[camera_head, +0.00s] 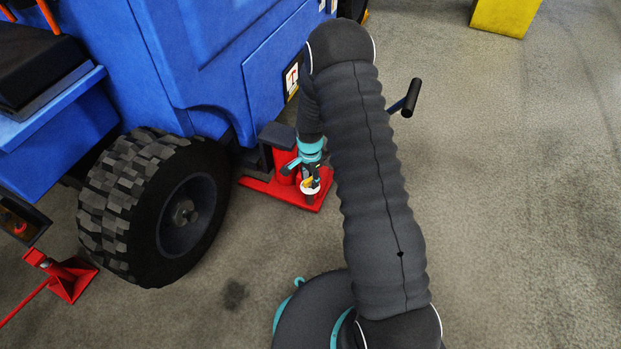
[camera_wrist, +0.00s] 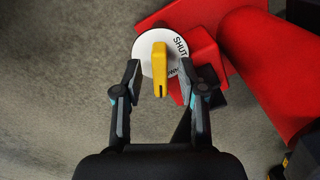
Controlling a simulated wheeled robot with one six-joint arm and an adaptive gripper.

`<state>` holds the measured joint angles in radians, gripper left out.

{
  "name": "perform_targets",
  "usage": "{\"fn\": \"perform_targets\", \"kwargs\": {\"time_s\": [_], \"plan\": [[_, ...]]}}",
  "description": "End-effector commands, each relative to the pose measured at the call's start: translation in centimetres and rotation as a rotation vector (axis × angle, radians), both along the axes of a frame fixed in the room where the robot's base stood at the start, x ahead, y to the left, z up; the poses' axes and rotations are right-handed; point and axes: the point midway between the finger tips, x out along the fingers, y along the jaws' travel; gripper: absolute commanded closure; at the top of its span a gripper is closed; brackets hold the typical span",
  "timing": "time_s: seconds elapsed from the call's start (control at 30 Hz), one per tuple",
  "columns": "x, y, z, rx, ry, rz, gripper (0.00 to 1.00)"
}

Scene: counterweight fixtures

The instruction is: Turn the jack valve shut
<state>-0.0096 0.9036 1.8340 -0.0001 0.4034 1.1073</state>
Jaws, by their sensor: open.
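The jack valve is a yellow handle (camera_wrist: 160,68) on a round white dial (camera_wrist: 177,41) with the word SHUT at its upper right and more lettering below that is partly hidden. My gripper (camera_wrist: 160,75) is open in the wrist view, with one finger on each side of the yellow handle. I cannot tell whether either finger touches it. The red jack (camera_head: 285,165) stands beside the blue vehicle in the head view, and the white dial (camera_head: 310,187) shows at its front under my gripper (camera_head: 311,183). The red cylinder of the jack (camera_wrist: 270,65) is at the right in the wrist view.
The blue vehicle (camera_head: 220,60) and its black tyre (camera_head: 125,205) stand left of the jack. Another red jack (camera_head: 70,278) with a long handle lies at lower left. A blue crank with a black grip (camera_head: 411,98) sticks out right of my arm. A yellow block (camera_head: 503,15) is at the top right. The floor at right is clear.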

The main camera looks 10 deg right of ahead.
Motion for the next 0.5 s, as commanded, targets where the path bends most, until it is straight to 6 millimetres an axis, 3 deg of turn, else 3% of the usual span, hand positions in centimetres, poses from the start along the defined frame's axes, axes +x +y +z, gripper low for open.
{"fn": "perform_targets", "kwargs": {"time_s": [0.27,0.4,0.5], "plan": [[0.0,-0.01,-0.09,0.0,0.0,0.0,0.62],[0.0,-0.01,-0.07,0.0,0.0,0.0,0.97],[-0.01,-0.02,-0.07,0.0,0.0,0.0,1.0]]}}
